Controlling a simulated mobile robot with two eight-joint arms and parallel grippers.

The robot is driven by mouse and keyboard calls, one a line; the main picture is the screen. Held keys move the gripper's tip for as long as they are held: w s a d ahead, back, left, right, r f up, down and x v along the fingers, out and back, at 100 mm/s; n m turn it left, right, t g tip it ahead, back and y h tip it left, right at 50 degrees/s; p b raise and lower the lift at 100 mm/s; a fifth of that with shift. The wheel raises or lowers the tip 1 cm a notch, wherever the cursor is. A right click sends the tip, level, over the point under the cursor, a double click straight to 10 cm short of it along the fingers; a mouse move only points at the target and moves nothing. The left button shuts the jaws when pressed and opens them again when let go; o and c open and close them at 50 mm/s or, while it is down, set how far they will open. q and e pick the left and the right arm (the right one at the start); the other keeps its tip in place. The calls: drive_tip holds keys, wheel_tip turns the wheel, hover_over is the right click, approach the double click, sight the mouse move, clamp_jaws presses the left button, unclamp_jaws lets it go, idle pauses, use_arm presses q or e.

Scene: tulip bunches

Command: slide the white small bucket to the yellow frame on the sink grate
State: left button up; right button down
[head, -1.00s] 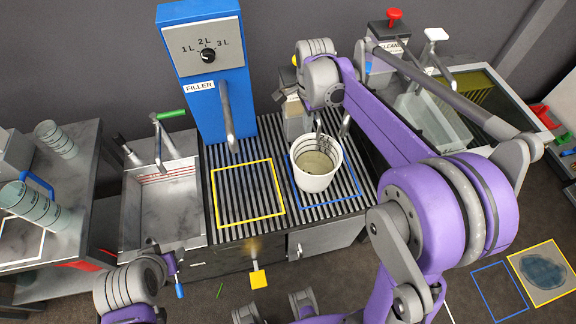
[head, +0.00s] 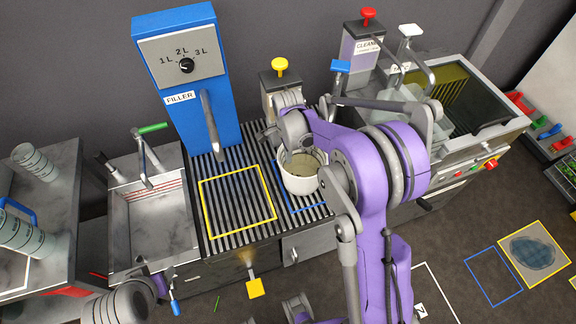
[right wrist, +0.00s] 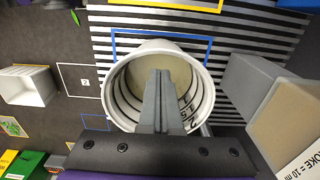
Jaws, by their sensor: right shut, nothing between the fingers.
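The white small bucket (head: 301,182) stands upright on the striped sink grate (head: 222,170), within the blue frame (head: 310,207). The yellow frame (head: 272,199) lies on the grate to its left and is empty. The bucket also shows in the right wrist view (right wrist: 113,90), seen from above, with dark marks on its inner wall. My right gripper (right wrist: 160,73) is shut and empty; its fingers overlap the bucket's open mouth in the wrist view. In the head view its fingertips are hard to make out behind my arm.
The blue filler (head: 185,90) stands behind the yellow frame, its spout hanging over the grate. A yellow-knobbed dispenser (head: 280,85) stands behind the bucket. A sink (head: 150,225) is at the left, and a cleaner station (head: 362,45) is at the right.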

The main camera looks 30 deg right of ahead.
wheel_tip(320, 180, down, 6)
drive_tip(key=shift+r, duration=0.1)
idle(0.4)
drive_tip(key=a+b, duration=0.1)
drive_tip(key=a, duration=0.6)
drive_tip(key=shift+w+a+b, duration=0.2)
drive_tip(key=shift+w+b, duration=0.2)
drive_tip(key=shift+w, duration=0.05)
